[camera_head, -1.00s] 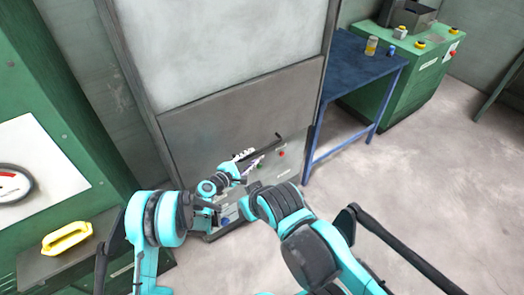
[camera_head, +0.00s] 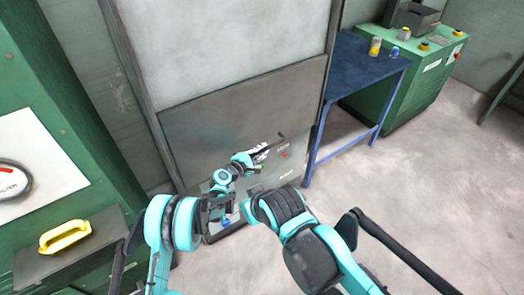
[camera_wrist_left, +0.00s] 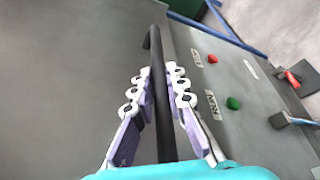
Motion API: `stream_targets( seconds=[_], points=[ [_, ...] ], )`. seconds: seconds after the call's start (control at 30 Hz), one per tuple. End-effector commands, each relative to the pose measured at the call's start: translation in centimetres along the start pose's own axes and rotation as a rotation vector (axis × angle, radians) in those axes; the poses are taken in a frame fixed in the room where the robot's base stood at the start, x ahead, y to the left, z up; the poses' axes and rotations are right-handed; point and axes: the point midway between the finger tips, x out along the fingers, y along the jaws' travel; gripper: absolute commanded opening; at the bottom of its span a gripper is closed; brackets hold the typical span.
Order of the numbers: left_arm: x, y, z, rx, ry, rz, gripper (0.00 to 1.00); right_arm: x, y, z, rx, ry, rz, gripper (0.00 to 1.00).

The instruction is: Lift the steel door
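The steel door is a grey panel (camera_head: 225,115) set in the tall machine at the centre of the head view, below a pale panel. Its dark bar handle (camera_head: 279,138) slants across the lower front. In the left wrist view the black bar (camera_wrist_left: 164,125) runs away from the camera between the fingers. My left gripper (camera_head: 262,150) is at the handle; its white and purple fingers also show in the wrist view (camera_wrist_left: 160,72). They stand on both sides of the bar, with narrow gaps beside it. My right gripper is not in view; part of the right arm shows.
A control panel beside the handle has a red button (camera_wrist_left: 212,58) and a green button (camera_wrist_left: 234,103). A blue table (camera_head: 365,75) with a yellow container (camera_head: 375,46) stands right of the machine. A yellow handle (camera_head: 65,236) is at left. The floor at right is clear.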

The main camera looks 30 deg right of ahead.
Motion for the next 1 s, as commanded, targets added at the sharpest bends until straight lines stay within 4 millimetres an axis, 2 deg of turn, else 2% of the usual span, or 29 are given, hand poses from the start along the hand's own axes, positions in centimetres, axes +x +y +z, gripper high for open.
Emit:
stream_targets(
  seconds=[0.27, 0.47, 0.67, 1.0],
  points=[
    [-0.2, 0.6, 0.4, 0.000, 0.000, -0.001, 0.00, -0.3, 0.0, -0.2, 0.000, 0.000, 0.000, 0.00],
    [-0.9, 3.6, 2.3, 0.000, 0.000, 0.000, 0.00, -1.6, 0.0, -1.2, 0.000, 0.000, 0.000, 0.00],
    [-2.3, 9.0, 5.6, -0.001, 0.000, 0.001, 0.00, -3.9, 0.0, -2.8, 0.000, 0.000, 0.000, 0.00],
    [-4.9, 19.0, 11.9, -0.001, 0.000, 0.001, 0.00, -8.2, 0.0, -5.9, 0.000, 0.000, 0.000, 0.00]
  ],
)
